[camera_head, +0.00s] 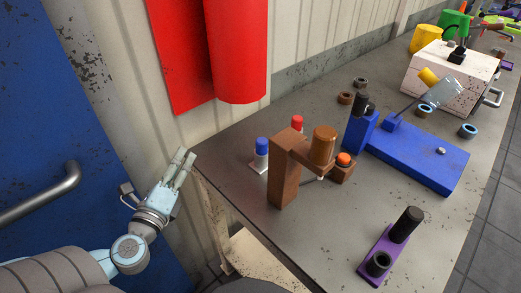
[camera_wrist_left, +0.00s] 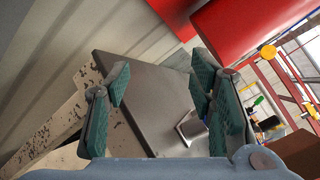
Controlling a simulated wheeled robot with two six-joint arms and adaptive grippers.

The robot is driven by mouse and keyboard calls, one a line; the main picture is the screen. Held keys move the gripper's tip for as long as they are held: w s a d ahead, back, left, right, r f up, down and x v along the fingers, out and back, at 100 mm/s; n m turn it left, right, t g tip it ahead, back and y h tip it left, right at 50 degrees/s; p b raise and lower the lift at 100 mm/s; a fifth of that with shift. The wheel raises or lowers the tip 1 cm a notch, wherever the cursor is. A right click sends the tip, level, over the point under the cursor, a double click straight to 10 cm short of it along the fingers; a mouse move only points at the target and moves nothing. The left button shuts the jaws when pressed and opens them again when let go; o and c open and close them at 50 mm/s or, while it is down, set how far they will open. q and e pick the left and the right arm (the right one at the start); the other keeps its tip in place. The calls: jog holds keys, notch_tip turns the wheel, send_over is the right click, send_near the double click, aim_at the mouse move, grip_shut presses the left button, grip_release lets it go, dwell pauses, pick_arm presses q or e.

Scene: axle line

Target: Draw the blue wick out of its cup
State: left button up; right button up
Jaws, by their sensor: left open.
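The blue wick (camera_head: 262,145) stands upright as a rounded blue top over a pale cup (camera_head: 261,161), at the near left part of the bench. A similar red-topped piece (camera_head: 297,122) stands just behind it. My left gripper (camera_head: 184,160) is open and empty, left of the bench's corner and well apart from the blue wick. In the left wrist view my left gripper (camera_wrist_left: 160,84) has its teal pads spread. A small pale piece (camera_wrist_left: 191,127) shows beside the right finger there, partly hidden; I cannot tell which piece it is. My right gripper is not in view.
A brown post with an arm and cylinder (camera_head: 284,168) stands close right of the blue wick. A blue block fixture (camera_head: 420,160), a purple holder (camera_head: 378,255) and a white box (camera_head: 437,75) stand farther right. A red cylinder (camera_head: 238,50) hangs on the wall.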

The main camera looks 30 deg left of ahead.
pick_arm(q)
jog(key=w+d+r+m+t+h, duration=0.2)
jog(key=d+m+h, duration=0.35)
jog(key=m, duration=0.35)
jog(key=m+g+h+b, duration=0.1)
jog(key=m+g+h, duration=0.1)
jog(key=m+h, duration=0.55)
send_near(257, 145)
jog(key=shift+m+y, duration=0.45)
jog(key=shift+y, duration=0.35)
jog(key=w+p, duration=0.1)
jog(key=w+d+r+p, duration=0.1)
jog(key=p, duration=0.1)
jog(key=w+d+r+p, duration=0.1)
jog(key=shift+w, duration=0.4)
jog(key=x, duration=0.3)
jog(key=f+p+x, duration=0.1)
jog(key=x, duration=0.3)
jog(key=shift+d+f, duration=0.15)
jog(key=shift+f, duration=0.1)
jog(key=c, duration=1.2)
jog(key=shift+o, duration=0.2)
